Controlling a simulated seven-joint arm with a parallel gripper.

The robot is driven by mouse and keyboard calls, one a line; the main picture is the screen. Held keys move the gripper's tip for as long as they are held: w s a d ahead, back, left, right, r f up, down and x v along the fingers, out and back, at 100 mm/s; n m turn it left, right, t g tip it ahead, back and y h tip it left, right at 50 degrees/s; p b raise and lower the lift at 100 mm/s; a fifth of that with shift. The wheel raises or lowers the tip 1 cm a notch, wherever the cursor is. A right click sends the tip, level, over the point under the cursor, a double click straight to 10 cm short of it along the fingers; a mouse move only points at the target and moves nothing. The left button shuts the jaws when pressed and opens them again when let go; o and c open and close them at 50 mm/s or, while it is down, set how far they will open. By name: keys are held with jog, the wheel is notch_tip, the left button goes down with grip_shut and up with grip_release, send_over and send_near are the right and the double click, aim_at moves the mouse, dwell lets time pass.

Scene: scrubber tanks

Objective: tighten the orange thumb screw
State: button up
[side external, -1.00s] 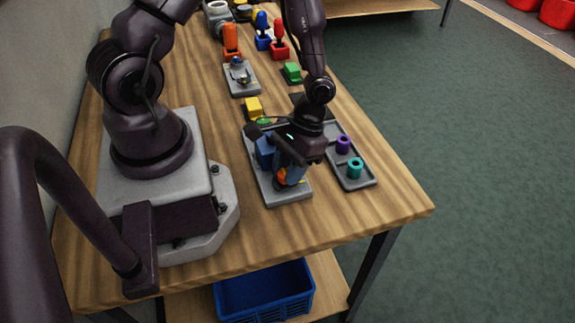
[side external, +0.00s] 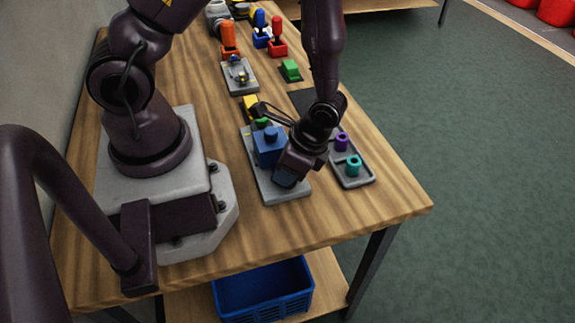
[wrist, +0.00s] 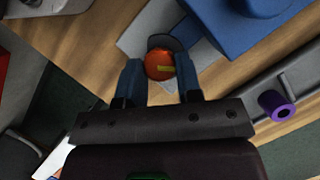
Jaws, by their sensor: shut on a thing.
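The orange thumb screw (wrist: 158,66) shows in the wrist view, with a small yellow mark on its face and a dark round part behind it. My gripper (wrist: 160,78) has its two blue fingers on either side of the screw and is shut on it. In the side external view my gripper (side external: 286,178) is low over the front end of a grey plate (side external: 290,194) and hides the screw. A blue block (side external: 268,152) stands on that plate beside my gripper; it also shows in the wrist view (wrist: 225,25).
A grey tray (side external: 352,182) with a purple ring (side external: 341,141) and a teal ring (side external: 354,166) lies close on the right. The table's front right corner is clear.

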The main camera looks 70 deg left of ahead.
jog(key=m+t+y, duration=0.1)
jog(key=m, duration=0.3)
jog(key=shift+d+m, duration=0.15)
jog(key=shift+m, duration=0.15)
jog(key=shift+s+m+t+y, duration=0.15)
jog(key=shift+m+t, duration=0.2)
jog(key=shift+m, duration=0.45)
jog(key=shift+m+t+y, duration=0.15)
jog(key=shift+m+t, duration=0.2)
jog(key=shift+m, duration=0.45)
jog(key=o, duration=0.7)
jog(key=shift+c, duration=0.2)
jog(key=shift+r, duration=0.1)
jog(key=v, duration=1.2)
jog(key=shift+d+r, duration=0.3)
jog(key=shift+r, duration=0.05)
